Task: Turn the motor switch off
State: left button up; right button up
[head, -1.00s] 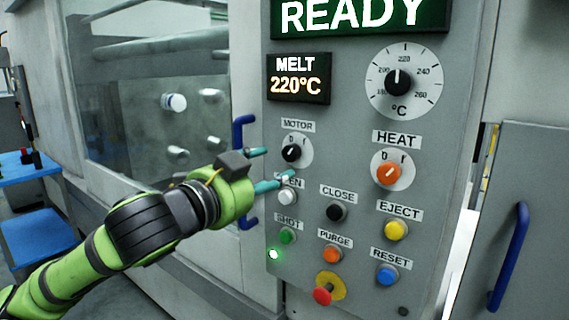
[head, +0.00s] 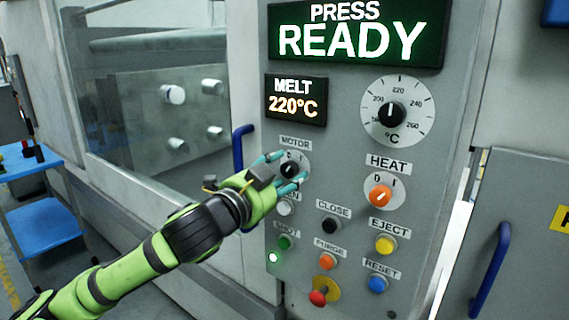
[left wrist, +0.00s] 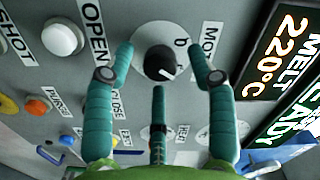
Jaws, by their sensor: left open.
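The motor switch (head: 289,169) is a black knob on a round white dial under the MOTOR label on the grey panel. In the left wrist view the knob (left wrist: 157,66) has a white mark pointing to the lower right, toward the 1 side of the dial. My left gripper (head: 285,171) is open, with its teal fingers around the dial. In the left wrist view two fingers flank the knob and a third lies below it; no finger is clearly touching it. The OPEN label is partly hidden by the gripper in the head view. My right gripper is not in view.
The orange HEAT knob (head: 381,195) is right of the motor switch. The white OPEN button (head: 285,208), black CLOSE button (head: 329,225) and several other buttons sit below. The MELT display (head: 296,99) is above. A blue handle (head: 241,148) sticks out at the left.

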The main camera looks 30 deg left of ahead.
pick_arm(q)
jog(key=shift+w, duration=0.35)
jog(key=shift+s, duration=0.1)
grip_shut()
